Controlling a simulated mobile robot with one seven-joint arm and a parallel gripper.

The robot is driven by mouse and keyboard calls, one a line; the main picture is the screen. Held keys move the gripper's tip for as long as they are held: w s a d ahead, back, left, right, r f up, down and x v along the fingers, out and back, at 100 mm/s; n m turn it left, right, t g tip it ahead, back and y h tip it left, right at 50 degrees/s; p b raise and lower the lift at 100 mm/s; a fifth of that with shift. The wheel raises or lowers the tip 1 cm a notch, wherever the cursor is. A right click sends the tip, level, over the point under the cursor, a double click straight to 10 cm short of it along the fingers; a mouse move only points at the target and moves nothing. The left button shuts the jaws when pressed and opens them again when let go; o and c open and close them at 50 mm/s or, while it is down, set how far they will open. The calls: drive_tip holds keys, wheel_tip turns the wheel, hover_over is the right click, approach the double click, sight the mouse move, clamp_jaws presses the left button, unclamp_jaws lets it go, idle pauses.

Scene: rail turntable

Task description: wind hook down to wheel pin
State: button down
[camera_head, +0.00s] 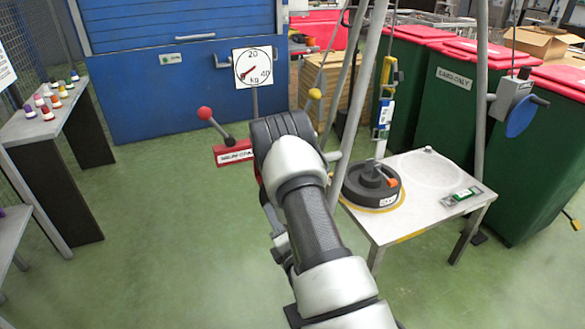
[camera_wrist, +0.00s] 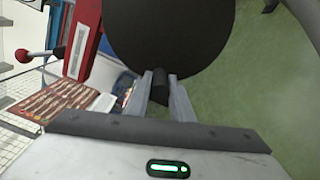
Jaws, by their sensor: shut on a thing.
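My gripper (camera_wrist: 160,92) is shut on a small black grip (camera_wrist: 160,80) in front of a large dark disc (camera_wrist: 170,35) in the wrist view. In the head view my own arm hides the fingers and this disc. A yellow block (camera_head: 387,72) hangs under the tripod, with a blue and white hanging piece (camera_head: 383,112) below it. The grey lower end, where the hook (camera_head: 380,148) hangs, is above the dark wheel (camera_head: 371,188). The wheel lies on the white table and its short pin stands up in the middle. Whether hook and pin touch is unclear.
A dial marked in kg (camera_head: 253,66) stands behind my arm. A red box (camera_head: 235,152) with a red-knobbed lever is left of my wrist. A winch with a blue disc (camera_head: 522,116) is on the right tripod leg. Green bins (camera_head: 440,95) stand behind.

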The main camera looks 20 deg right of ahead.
drive_tip(key=shift+s+d+f+n, duration=0.1)
drive_tip(key=shift+d+f+n, duration=0.35)
drive_tip(key=shift+f+n, duration=0.45)
drive_tip(key=shift+d, duration=0.1)
drive_tip(key=shift+d+f+n, duration=0.25)
drive_tip(key=shift+f+n, duration=0.1)
drive_tip(key=shift+n, duration=0.3)
drive_tip(key=shift+d+f+n, duration=0.25)
drive_tip(key=shift+f+n, duration=0.05)
drive_tip(key=shift+n, duration=0.35)
drive_tip(key=c, duration=1.4)
unclamp_jaws()
drive_tip(key=shift+o, duration=0.2)
drive_tip(key=shift+a, duration=0.1)
